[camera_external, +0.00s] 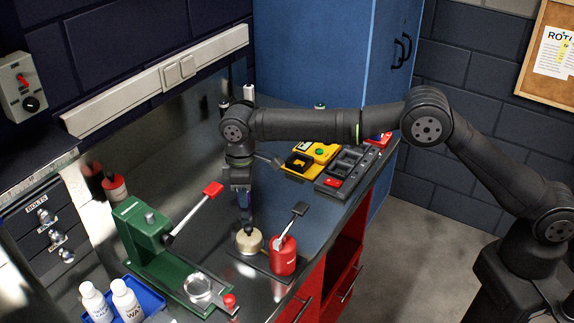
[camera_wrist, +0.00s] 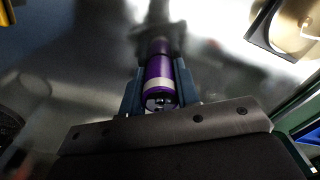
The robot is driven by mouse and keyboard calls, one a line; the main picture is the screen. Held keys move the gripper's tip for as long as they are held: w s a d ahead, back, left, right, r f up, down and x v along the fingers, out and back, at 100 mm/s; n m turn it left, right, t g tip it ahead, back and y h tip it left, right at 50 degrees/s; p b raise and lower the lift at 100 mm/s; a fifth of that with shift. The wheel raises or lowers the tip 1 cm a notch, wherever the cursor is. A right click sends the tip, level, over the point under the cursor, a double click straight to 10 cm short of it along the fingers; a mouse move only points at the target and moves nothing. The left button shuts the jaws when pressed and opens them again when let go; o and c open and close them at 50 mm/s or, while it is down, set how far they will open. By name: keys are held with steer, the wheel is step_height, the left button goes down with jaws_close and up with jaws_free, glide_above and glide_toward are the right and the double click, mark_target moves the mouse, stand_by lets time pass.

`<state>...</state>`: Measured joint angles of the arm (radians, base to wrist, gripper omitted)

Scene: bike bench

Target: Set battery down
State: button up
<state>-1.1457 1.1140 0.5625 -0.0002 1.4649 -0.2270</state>
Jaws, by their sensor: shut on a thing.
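The battery (camera_wrist: 159,73), a purple cylinder with a pale band, sits lengthwise between the two blue-grey fingers of my gripper (camera_wrist: 160,88) in the wrist view. My gripper is shut on it. In the external view my gripper (camera_external: 244,203) points down over the metal bench, behind a round cream-coloured piece. The battery is small and dark there. I cannot tell whether its lower end touches the bench; in the wrist view a blurred dark reflection or shadow lies beyond its far end.
A green lever press (camera_external: 145,240) with a red-tipped handle stands left of my gripper. A yellow case (camera_external: 308,158) and a grey compartment tray (camera_external: 345,170) lie at the back right.

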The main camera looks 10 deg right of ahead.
steer(key=o, duration=1)
steer(key=shift+f, duration=0.1)
steer(key=shift+o, duration=0.2)
step_height(320, 180, up, 11)
steer(key=shift+r, duration=0.2)
steer(key=shift+o, duration=0.4)
steer(key=shift+r, duration=0.45)
